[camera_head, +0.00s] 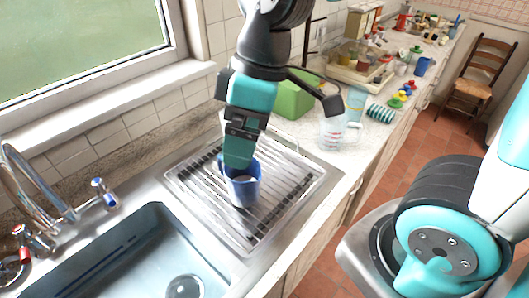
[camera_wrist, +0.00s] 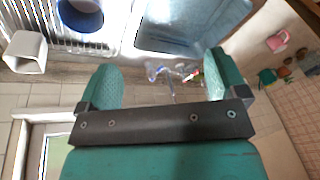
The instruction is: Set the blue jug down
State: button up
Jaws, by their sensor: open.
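The blue jug (camera_head: 244,190) stands upright on the metal drying rack (camera_head: 187,181) beside the sink. In the wrist view, the jug (camera_wrist: 80,16) is at the top left, cut by the frame edge, with its round opening showing. My gripper (camera_head: 238,160) is right at the jug's rim in the head view and overlaps part of it. In the wrist view, my gripper (camera_wrist: 164,66) has its two green fingers spread wide with nothing between them. The jug lies beyond the left finger, outside the gap. I cannot tell whether a finger touches it.
The sink (camera_head: 130,255) and its tap (camera_head: 40,180) are at the left. A green box (camera_head: 293,100) and a clear measuring jug (camera_head: 333,133) stand behind the rack. A window and tiled wall border the counter. The rack's right side is clear.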

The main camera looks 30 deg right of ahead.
jog(key=s+r+m+y, duration=0.1)
jog(key=s+m, duration=0.2)
jog(key=s, duration=0.4)
jog(key=shift+a+m, duration=0.25)
jog(key=shift+m, duration=0.05)
